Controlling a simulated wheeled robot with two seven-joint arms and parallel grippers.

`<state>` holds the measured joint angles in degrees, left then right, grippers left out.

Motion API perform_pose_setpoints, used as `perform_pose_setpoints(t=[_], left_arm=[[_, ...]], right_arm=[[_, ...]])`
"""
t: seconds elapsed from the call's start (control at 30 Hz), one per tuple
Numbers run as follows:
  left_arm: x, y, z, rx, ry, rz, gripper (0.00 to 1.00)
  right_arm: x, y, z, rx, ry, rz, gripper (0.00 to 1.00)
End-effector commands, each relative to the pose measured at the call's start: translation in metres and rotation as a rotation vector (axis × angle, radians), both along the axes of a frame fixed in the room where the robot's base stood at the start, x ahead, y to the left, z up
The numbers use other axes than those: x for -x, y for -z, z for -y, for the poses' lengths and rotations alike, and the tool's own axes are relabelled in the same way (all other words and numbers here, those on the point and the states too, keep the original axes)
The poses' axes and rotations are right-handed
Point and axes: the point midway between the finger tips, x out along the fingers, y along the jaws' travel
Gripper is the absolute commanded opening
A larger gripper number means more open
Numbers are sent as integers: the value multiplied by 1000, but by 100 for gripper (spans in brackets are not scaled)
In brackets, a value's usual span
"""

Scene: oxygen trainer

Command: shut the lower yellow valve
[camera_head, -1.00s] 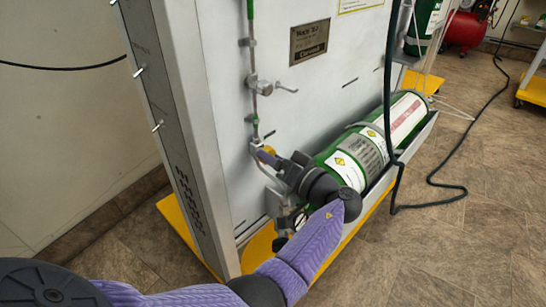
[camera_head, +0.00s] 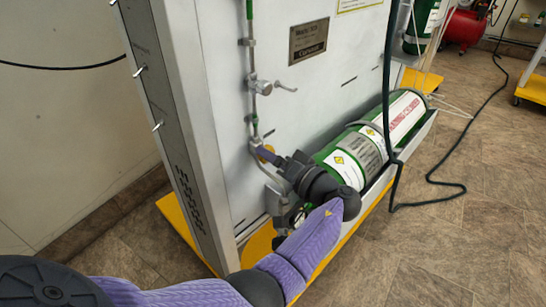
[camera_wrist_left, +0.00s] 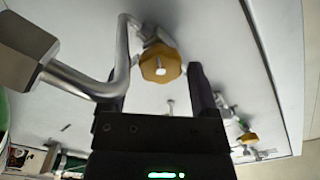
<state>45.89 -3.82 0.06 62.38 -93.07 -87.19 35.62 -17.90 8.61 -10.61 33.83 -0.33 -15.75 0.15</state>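A yellow valve knob (camera_head: 268,149) sits on the lower part of the pipe on the upright grey panel, partly hidden by my left gripper. In the left wrist view a yellow knob (camera_wrist_left: 160,64) with a pale centre lies in line with the gap between the fingers, just beyond the tips. My left gripper (camera_wrist_left: 155,82) is open and holds nothing; no finger visibly touches the knob. A second, smaller yellow knob (camera_wrist_left: 248,138) shows at lower right in that view, outside the fingers. My right gripper is in neither view.
A bent metal tube (camera_wrist_left: 122,65) runs close beside one finger. A green cylinder (camera_head: 350,150) lies in a tray right of my wrist. A small lever fitting (camera_head: 264,88) sits higher on the pipe. A dark hose (camera_head: 387,90) hangs in front of the panel.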

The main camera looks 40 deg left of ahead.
Motion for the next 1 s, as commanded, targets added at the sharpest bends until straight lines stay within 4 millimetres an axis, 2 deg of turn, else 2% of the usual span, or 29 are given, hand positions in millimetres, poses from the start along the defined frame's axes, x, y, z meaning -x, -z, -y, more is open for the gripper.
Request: perform_pose_setpoints(t=[0.37, 0.7, 0.83, 1.0], left_arm=[[0, -1, 5, 1, 1, 0, 92], [6, 0, 83, 1, 2, 1, 92], [7, 0, 97, -1, 1, 0, 92], [8, 0, 100, -1, -1, 0, 92]], right_arm=[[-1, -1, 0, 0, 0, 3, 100], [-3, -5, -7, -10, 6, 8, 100], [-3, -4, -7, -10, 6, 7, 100], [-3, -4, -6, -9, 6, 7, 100]])
